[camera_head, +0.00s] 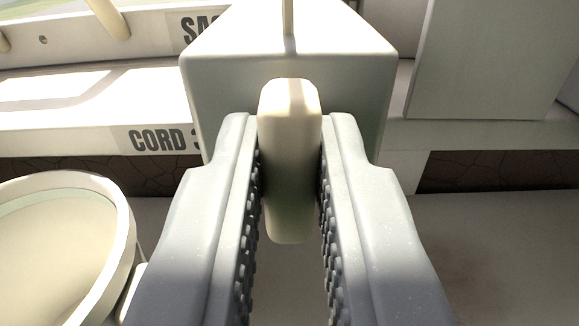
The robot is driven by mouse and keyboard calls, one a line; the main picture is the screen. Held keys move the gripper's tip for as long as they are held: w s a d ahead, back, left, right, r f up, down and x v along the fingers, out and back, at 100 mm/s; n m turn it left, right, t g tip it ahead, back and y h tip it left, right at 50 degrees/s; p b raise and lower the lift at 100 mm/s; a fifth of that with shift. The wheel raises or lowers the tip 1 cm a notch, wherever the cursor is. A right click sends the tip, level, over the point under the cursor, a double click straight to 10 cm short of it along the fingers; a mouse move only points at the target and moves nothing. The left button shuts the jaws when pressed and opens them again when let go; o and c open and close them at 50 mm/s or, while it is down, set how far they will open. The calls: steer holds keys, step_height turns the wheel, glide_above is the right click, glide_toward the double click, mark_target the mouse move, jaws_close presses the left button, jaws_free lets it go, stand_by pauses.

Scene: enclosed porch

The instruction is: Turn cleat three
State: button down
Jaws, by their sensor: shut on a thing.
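A cream, rounded cleat (290,150) stands out from the front of a pale box-shaped block (225,75). It is long and upright in the picture. My gripper (289,175) has one finger on each side of the cleat, shut on it. The fingers hide parts of the cleat's sides and the block's lower front. A label reading "CORD 3" (160,139) is on the ledge left of the block, its end partly covered by the block and my left finger. A thin cord or rod (288,18) rises from the block's top.
A round cream basin or bowl-like thing (122,225) stands at the lower left, close to my left finger. A pale panel (480,60) stands at the upper right. A sill (85,100) with a partly hidden label runs along the left. Lower right looks clear.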

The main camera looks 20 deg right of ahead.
steer(key=m+p, duration=0.2)
steer(key=p, duration=0.1)
steer(key=m+p, duration=0.1)
steer(key=m, duration=0.1)
steer(key=shift+r+p, duration=0.25)
steer(key=shift+p, duration=0.05)
steer(key=m, duration=0.1)
steer(key=m+p, duration=0.1)
steer(key=shift+f+m, duration=0.2)
steer(key=shift+m, duration=0.1)
steer(key=m, duration=0.2)
steer(key=shift+d+f+m+p, duration=0.1)
steer(key=shift+d+m+p, duration=0.05)
steer(key=shift+m+p, duration=0.25)
steer(key=m, duration=0.1)
steer(key=m+b, duration=0.1)
steer(key=m, duration=0.1)
steer(key=m+b, duration=0.1)
steer(key=shift+s+f, duration=0.1)
steer(key=shift+f, duration=0.15)
steer(key=shift+d+f+m+b, duration=0.1)
steer(key=shift+m+b, duration=0.65)
steer(key=shift+m, duration=0.35)
steer(key=shift+d+f+m+b, duration=0.1)
steer(key=shift+m+b, duration=0.65)
steer(key=shift+m, duration=0.35)
steer(key=c, duration=1.4)
jaws_free()
steer(key=shift+r, duration=0.1)
steer(key=shift+c, duration=0.2)
